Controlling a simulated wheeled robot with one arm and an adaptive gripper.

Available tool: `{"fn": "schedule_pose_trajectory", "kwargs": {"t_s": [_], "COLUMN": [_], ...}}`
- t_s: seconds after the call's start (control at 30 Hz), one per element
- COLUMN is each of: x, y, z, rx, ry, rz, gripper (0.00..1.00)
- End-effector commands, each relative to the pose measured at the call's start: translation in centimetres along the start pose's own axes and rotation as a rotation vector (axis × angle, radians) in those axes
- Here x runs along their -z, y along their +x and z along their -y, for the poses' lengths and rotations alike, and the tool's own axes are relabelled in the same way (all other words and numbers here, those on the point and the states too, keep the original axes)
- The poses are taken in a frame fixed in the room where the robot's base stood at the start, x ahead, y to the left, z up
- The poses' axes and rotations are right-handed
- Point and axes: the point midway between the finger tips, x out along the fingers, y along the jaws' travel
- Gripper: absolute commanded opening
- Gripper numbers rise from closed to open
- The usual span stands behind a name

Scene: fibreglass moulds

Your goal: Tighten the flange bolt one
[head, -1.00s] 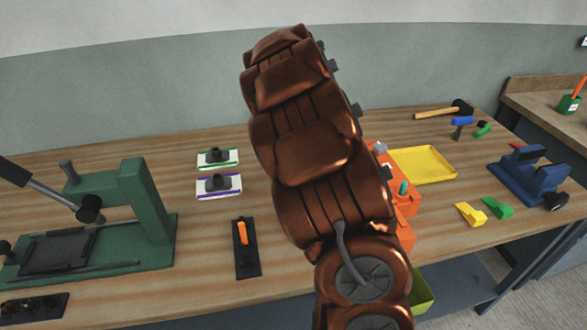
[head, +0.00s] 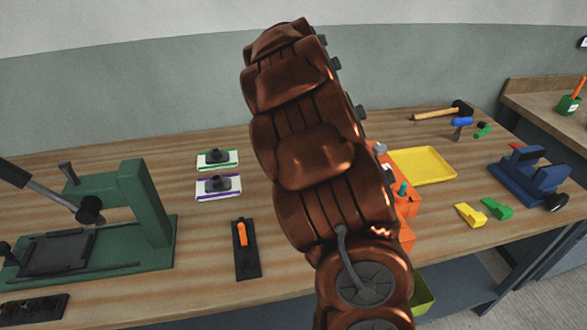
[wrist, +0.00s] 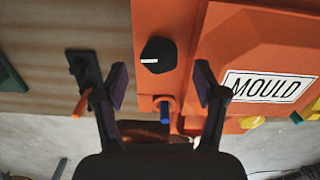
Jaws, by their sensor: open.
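In the wrist view the orange mould (wrist: 180,20) fills the middle and right, with a white MOULD label. A black bolt head (wrist: 158,55) with a white mark stands on its flange. A blue-tipped orange peg (wrist: 165,110) sits below it in the picture. My gripper (wrist: 161,82) is open and empty, its two fingers to the left and right of the flange strip, with the bolt head a little beyond the tips in the picture. In the head view my arm hides the gripper and most of the orange mould (head: 406,205). I cannot tell which bolt is number one.
A black holder with an orange-handled tool (head: 241,235) lies left of my arm. A green press (head: 145,200) stands at left. A yellow tray (head: 425,165), a blue vise (head: 530,175) and yellow and green wedges (head: 470,215) are at right.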

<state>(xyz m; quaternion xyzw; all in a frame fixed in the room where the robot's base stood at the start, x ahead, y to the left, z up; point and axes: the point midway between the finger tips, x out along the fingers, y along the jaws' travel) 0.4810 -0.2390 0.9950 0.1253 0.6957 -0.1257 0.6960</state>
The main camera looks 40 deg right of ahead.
Motion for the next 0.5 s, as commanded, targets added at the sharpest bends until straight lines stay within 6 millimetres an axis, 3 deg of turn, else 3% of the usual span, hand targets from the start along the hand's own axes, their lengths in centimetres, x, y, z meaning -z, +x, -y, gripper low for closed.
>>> {"fn": "schedule_pose_trajectory", "kwargs": {"t_s": [0.3,0.5], "x": [-0.1,0.0], "y": [-4.5,-5.6], "z": [0.1,0.1], "rx": [0.001,0.001], "ry": [0.000,0.001], "rz": [0.004,0.001], "gripper": [0.71,0.71]}}
